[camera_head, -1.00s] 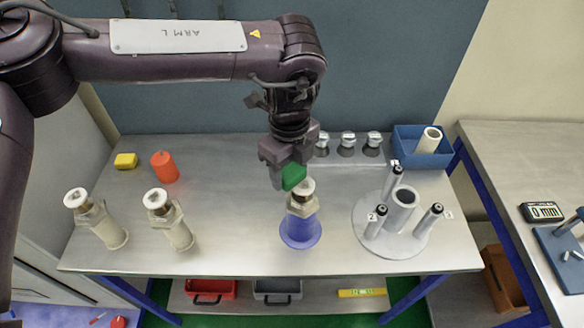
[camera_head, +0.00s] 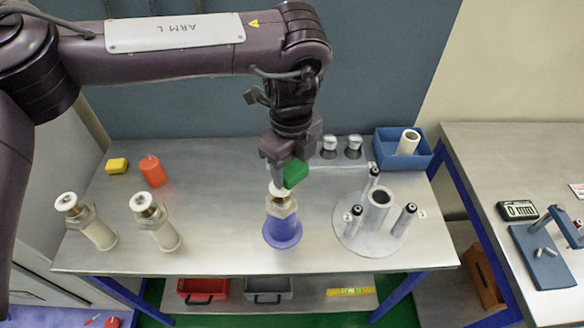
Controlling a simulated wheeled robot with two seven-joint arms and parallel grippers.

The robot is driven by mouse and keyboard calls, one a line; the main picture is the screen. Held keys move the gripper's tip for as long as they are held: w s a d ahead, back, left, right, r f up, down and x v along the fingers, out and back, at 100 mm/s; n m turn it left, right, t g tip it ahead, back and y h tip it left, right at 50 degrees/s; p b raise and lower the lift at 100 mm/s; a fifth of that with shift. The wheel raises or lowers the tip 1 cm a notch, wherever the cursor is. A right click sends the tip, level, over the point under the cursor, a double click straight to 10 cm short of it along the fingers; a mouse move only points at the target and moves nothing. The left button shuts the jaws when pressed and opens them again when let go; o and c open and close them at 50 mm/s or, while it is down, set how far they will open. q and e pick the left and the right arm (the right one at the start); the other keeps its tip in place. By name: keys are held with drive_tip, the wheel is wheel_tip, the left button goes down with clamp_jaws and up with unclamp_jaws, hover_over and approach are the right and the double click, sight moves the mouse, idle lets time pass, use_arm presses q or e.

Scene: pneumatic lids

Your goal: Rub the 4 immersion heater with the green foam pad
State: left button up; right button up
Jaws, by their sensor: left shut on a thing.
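Three similar pieces with white round tops and metal collars stand on the steel bench (camera_head: 215,250); they look like the immersion heaters, but I can read no number on them. One (camera_head: 282,205) stands upright in a blue round base (camera_head: 282,232). The other two, the far left one (camera_head: 87,222) and its neighbour (camera_head: 157,222), have pale cylindrical bodies. My left gripper (camera_head: 284,170) is shut on the green foam pad (camera_head: 295,173). The pad is close to the white top in the blue base, slightly above and right of it; contact cannot be told. My right gripper is out of view.
A grey round stand (camera_head: 352,235) with a central tube and several black-tipped rods is to the right. Behind are silver knobs (camera_head: 354,147) and a blue bin (camera_head: 425,160) with a white roll. An orange cylinder (camera_head: 153,171) and a yellow block (camera_head: 117,165) lie back left.

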use_arm(q)
drive_tip(key=shift+r, duration=0.65)
drive_tip(key=shift+d+r+p, duration=0.1)
drive_tip(key=shift+r+p, duration=0.95)
drive_tip(key=shift+r, duration=0.1)
